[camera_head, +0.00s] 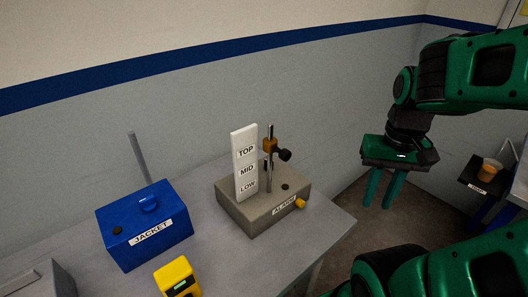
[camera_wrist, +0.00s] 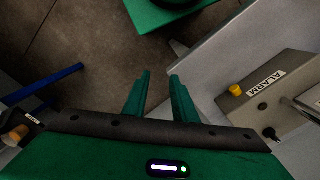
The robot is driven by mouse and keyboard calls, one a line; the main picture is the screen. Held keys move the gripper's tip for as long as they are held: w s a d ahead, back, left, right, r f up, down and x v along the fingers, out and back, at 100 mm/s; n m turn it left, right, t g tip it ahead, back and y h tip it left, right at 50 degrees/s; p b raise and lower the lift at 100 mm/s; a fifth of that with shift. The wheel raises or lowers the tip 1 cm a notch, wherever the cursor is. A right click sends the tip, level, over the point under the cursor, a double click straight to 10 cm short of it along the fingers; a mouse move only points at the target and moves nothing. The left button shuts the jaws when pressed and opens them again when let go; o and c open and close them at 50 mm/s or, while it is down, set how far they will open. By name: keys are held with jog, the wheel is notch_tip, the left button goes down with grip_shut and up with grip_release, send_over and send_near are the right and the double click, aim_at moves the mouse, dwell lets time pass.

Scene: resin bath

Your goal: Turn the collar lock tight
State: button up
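An orange collar (camera_head: 269,146) with a black knob (camera_head: 285,155) sits on a thin upright metal post (camera_head: 269,172). The post rises from the grey ALARM box (camera_head: 250,218), beside a white plate (camera_head: 245,150) marked TOP, MID and LOW. The collar is close to the TOP level. My gripper (camera_head: 378,206) is open and empty, pointing down, to the right of the box and past the table's edge. In the wrist view its fingers (camera_wrist: 160,75) are apart with floor beyond them. The ALARM box (camera_wrist: 265,110) shows at the right there.
A blue JACKET box (camera_head: 145,224) with a tilted rod stands left of the ALARM box. A yellow device (camera_head: 178,278) lies at the table's front. A yellow knob (camera_head: 300,203) sticks out of the ALARM box. A dark holder with an orange cup (camera_head: 491,168) is far right.

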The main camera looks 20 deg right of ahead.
notch_tip(320, 180, up, 11)
jog(key=n, duration=1.4)
send_over(269, 155)
jog(key=s+a, duration=0.3)
jog(key=s, duration=0.2)
jog(key=f, duration=1)
jog(key=shift+s+d+f, duration=0.2)
jog(key=shift+d, duration=0.1)
grip_shut()
